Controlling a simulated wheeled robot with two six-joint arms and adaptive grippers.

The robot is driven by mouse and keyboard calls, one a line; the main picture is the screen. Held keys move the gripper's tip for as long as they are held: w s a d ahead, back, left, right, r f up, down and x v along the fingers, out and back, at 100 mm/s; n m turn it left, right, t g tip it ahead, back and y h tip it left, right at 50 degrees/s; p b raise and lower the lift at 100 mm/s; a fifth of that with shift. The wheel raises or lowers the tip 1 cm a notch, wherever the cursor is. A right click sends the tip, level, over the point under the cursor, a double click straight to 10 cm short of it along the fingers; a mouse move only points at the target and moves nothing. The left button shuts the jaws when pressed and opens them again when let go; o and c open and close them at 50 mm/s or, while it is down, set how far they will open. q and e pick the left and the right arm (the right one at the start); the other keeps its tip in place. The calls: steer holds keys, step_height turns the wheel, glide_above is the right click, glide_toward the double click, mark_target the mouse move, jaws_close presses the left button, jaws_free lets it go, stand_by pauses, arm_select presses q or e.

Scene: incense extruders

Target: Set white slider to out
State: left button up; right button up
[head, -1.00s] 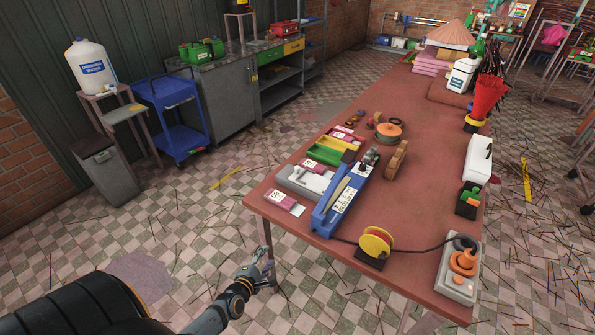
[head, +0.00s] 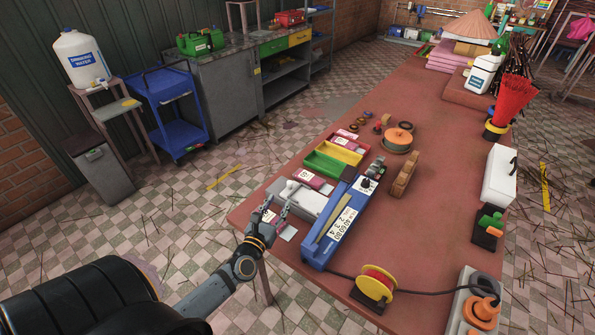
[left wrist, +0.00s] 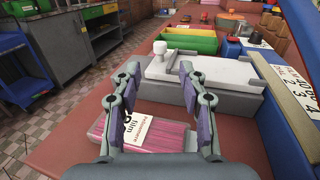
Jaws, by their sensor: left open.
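The white slider (left wrist: 205,70) is a flat white plate with a round white knob (left wrist: 160,48) at its left end, lying on a grey block (left wrist: 225,100). In the head view the grey and white unit (head: 308,203) sits near the table's left edge, beside a blue machine. My left gripper (head: 276,206) is at the near left corner of the table, just short of the unit. In the left wrist view its fingers (left wrist: 157,75) are spread and empty, with the knob ahead between the tips. They appear apart from it. My right gripper is not in view.
The blue machine (head: 335,228) with a number label stands right of the slider. A pink packet (left wrist: 150,130) lies below my left fingers. A green and yellow tray (head: 333,160) is beyond. A yellow spool (head: 374,286) is at the near edge.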

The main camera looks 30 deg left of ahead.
mark_target(289, 185)
arm_select(q)
steer(key=shift+w, duration=0.2)
steer(key=shift+r, duration=0.25)
steer(key=w, duration=0.2)
steer(key=shift+w+a+r, duration=0.15)
steer(key=shift+w+a, duration=0.1)
steer(key=shift+w, duration=0.1)
steer(key=w, duration=0.4)
steer(key=shift+a+f, duration=0.25)
steer(key=shift+a, duration=0.15)
steer(key=w, duration=0.2)
steer(key=shift+w+a, duration=0.2)
steer(key=shift+w, duration=0.25)
steer(key=shift+c, duration=0.8)
steer(key=c, duration=0.7)
jaws_close()
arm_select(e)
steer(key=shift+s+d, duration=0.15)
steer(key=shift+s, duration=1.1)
